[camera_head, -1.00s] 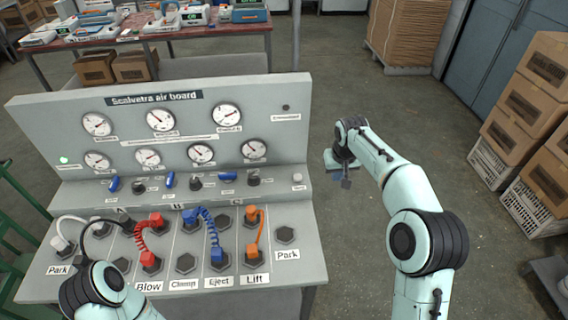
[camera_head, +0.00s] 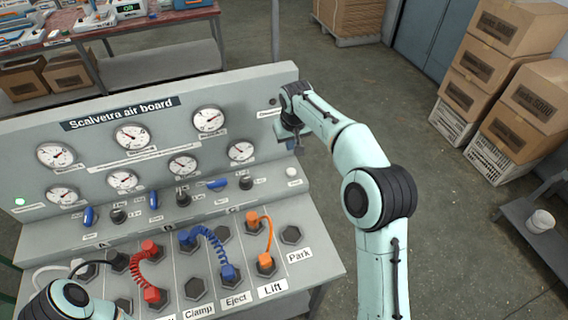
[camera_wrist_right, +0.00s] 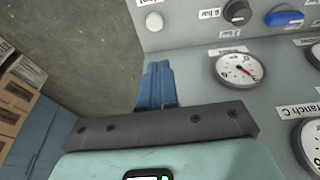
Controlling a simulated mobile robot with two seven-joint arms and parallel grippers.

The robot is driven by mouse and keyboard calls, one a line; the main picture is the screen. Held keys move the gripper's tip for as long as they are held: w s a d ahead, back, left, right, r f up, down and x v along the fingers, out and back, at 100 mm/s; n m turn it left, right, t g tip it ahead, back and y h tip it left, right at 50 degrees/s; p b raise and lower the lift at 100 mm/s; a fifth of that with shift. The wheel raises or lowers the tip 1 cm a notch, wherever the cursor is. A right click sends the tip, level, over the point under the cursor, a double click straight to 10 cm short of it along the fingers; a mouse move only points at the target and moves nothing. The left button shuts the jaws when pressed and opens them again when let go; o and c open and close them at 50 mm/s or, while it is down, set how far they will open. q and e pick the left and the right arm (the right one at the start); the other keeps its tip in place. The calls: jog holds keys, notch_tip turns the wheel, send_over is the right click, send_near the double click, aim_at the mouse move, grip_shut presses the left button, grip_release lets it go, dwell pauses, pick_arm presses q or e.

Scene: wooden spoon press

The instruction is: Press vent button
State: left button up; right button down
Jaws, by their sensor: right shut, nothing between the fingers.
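The Scalvetra air board (camera_head: 226,86) stands on the left with gauges, knobs, hoses and labels. A round white button (camera_head: 292,171) sits at the right end of its narrow ledge; its label is too small to read. In the right wrist view the white button (camera_wrist_right: 154,21) shows at the top, beyond my fingers. My right gripper (camera_head: 287,143) is by the board's right edge, above the white button and apart from it. Its blue fingers (camera_wrist_right: 157,85) are together and empty. Part of my left arm shows at the lower left; its gripper is out of view.
A blue lever (camera_head: 217,184) and dark knobs line the ledge left of the button. Stacked boxes (camera_head: 490,95) and a grey cart (camera_head: 545,215) stand right. The floor between is clear.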

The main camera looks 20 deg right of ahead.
aim_at(290, 170)
pick_arm(q)
jog(key=shift+s, duration=0.1)
pick_arm(e)
jog(key=shift+s+d, duration=0.1)
jog(key=shift+d, duration=0.05)
jog(key=x, duration=1.2)
jog(key=shift+s+d+f, duration=0.1)
jog(key=shift+s+f, duration=0.2)
jog(key=shift+f, duration=0.2)
pick_arm(q)
jog(key=shift+s+f, duration=0.25)
jog(key=shift+f, duration=0.05)
pick_arm(e)
jog(key=shift+f, duration=0.5)
